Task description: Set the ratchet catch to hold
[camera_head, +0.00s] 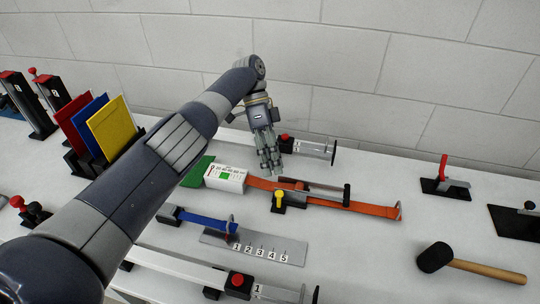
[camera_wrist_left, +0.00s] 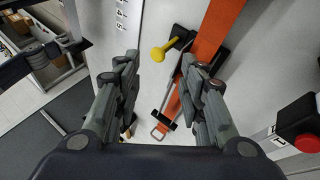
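The ratchet (camera_head: 325,190) sits on an orange strap (camera_head: 372,209) on the white table, with a long bar ending in a black grip. The catch with a yellow knob (camera_head: 279,195) stands at its front left side on a black base. The yellow knob also shows in the left wrist view (camera_wrist_left: 158,54), left of the orange strap (camera_wrist_left: 212,35). My left gripper (camera_head: 270,168) points down just behind the knob, near the strap. In the left wrist view its fingers (camera_wrist_left: 160,85) are apart with nothing held between them. My right gripper is not in view.
A white box (camera_head: 225,178) and a green block (camera_head: 197,172) stand left of the ratchet. A mallet (camera_head: 470,265) lies at right.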

